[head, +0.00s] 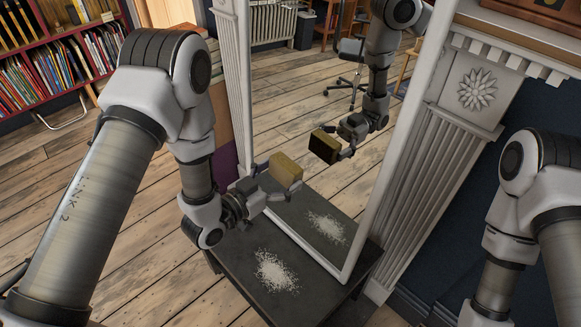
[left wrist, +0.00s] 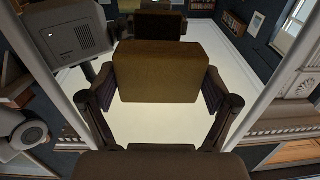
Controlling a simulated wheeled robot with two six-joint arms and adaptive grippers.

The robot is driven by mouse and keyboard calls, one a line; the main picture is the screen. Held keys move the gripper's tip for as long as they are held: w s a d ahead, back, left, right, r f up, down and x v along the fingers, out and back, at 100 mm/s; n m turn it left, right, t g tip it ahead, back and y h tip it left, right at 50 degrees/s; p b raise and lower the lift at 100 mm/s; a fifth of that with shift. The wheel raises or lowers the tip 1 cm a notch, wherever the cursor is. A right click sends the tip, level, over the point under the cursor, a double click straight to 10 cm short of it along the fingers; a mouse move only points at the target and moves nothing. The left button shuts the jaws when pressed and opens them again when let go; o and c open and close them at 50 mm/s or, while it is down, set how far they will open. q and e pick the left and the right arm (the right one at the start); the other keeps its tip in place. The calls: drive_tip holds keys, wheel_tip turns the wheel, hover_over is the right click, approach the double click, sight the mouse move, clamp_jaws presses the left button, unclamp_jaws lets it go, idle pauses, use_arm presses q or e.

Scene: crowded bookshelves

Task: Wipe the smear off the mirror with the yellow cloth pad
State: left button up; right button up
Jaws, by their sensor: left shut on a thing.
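The yellow cloth pad (head: 286,170) is a block held in my left gripper (head: 272,184), which is shut on it. In the left wrist view the pad (left wrist: 158,72) looks brown between both fingers. The white-framed mirror (head: 379,150) leans above a dark low table. The pad's reflection shows apart from it, so the pad seems clear of the glass. A white speckled patch (head: 327,228) shows low in the glass; I cannot tell whether it is the smear or a reflection of the similar patch on the table. My right gripper is out of view.
The dark table (head: 237,276) bears a white speckled patch (head: 276,271) before the mirror. A bookshelf (head: 60,75) stands at the upper left. A carved white pilaster (head: 440,150) stands right of the mirror. Wooden floor (head: 140,245) is open at the left.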

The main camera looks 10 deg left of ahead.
use_arm(q)
drive_tip(key=shift+s+a, duration=0.25)
drive_tip(key=shift+s, duration=0.15)
drive_tip(key=shift+v, duration=1.5)
